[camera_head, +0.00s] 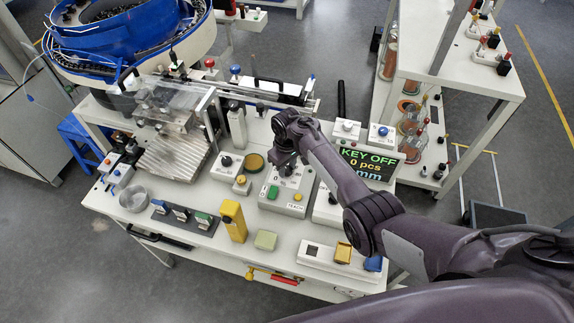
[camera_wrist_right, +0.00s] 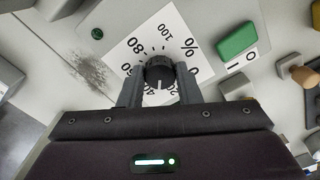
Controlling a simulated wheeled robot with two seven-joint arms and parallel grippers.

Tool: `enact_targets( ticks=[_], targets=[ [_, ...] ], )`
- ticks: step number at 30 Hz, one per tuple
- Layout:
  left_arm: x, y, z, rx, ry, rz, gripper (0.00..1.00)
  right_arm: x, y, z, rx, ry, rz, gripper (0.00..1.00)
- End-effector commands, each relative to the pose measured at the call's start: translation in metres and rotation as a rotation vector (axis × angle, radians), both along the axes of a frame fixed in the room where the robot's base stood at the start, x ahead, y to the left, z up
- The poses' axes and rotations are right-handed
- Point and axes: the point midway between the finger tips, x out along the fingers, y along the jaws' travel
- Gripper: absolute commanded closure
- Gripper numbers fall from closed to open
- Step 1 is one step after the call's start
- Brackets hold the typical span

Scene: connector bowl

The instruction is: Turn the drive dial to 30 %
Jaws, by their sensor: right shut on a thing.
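The drive dial is a dark round knob (camera_wrist_right: 159,70) on a white scale plate (camera_wrist_right: 180,35) marked in %, with 80 and 100 readable. My right gripper (camera_wrist_right: 160,84) is shut on the knob, one finger on each side. A thin white mark shows at the knob's lower edge, between partly hidden figures that look like 40 and 20. I cannot tell whether it is the pointer or a scale tick. In the head view my right gripper (camera_head: 286,166) is over the dial's box (camera_head: 287,206) and hides the knob.
A green rocker switch (camera_wrist_right: 236,42) sits beside the scale. A blue feeder bowl (camera_head: 130,35) stands at the back left.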

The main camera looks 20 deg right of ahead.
Motion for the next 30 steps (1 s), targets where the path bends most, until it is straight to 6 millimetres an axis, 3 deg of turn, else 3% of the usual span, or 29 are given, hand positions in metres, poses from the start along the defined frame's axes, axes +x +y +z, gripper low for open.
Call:
enact_targets(
  ticks=[21,22,26,30],
  targets=[
    [0.0005,0.0005,0.0019,0.001,-0.001,0.000,0.64,0.0009,0.0001,0.0008,0.000,-0.003,0.071,0.92],
    [0.0006,0.0006,0.0019,0.001,-0.001,0.000,0.64,0.0009,0.0001,0.0008,0.000,-0.003,0.071,0.66],
    [0.0005,0.0007,0.0018,0.001,-0.001,0.000,0.64,0.0008,0.0000,0.0006,0.000,-0.002,0.071,0.49],
    [0.0004,0.0009,0.0018,0.001,0.000,0.000,0.64,0.0005,0.0000,0.0004,0.000,-0.001,0.071,0.48]
  ],
)
